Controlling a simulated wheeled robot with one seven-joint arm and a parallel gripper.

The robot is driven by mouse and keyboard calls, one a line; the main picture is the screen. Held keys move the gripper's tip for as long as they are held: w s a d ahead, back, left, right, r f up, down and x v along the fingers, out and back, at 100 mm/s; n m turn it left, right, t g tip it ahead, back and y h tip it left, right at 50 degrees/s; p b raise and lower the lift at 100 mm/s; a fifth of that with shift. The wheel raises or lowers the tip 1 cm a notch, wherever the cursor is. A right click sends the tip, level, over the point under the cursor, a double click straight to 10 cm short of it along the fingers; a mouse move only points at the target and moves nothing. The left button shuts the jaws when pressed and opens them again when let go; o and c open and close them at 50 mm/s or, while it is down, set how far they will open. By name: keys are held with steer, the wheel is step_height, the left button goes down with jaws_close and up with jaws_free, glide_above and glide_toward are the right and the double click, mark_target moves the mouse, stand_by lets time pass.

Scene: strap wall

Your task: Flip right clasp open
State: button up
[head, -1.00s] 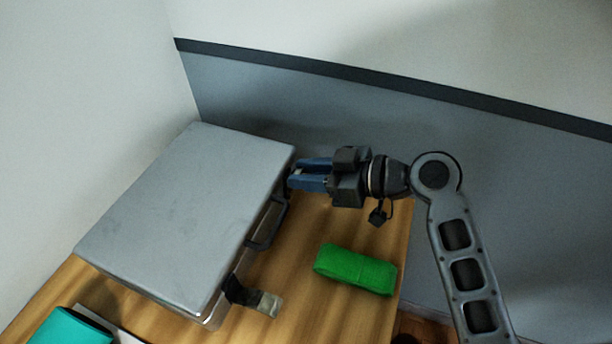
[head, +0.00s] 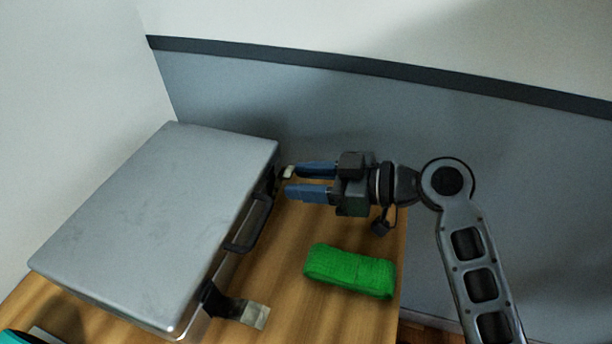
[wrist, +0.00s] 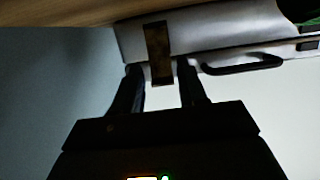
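A grey metal case (head: 150,220) lies shut on the wooden table, its handle (head: 246,230) on the side facing right. The right clasp (head: 287,172) is at the far end of that side; its pale-tipped flap sticks out from the case. In the wrist view the clasp (wrist: 158,52) is a brownish strap between my fingers, with a gap on both sides. My gripper (head: 292,181) is open beside it, its two blue fingers spread; it also shows in the wrist view (wrist: 160,75). The other clasp (head: 238,308) stands out from the near end.
A green block (head: 350,270) lies on the table right of the case, below my gripper. A teal object (head: 18,338) is at the bottom left corner. A grey wall with a dark rail (head: 380,77) stands behind the table.

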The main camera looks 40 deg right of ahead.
steer(key=shift+o, duration=1.1)
steer(key=shift+r, duration=0.15)
steer(key=shift+b+v, duration=0.45)
steer(key=shift+v, duration=3.45)
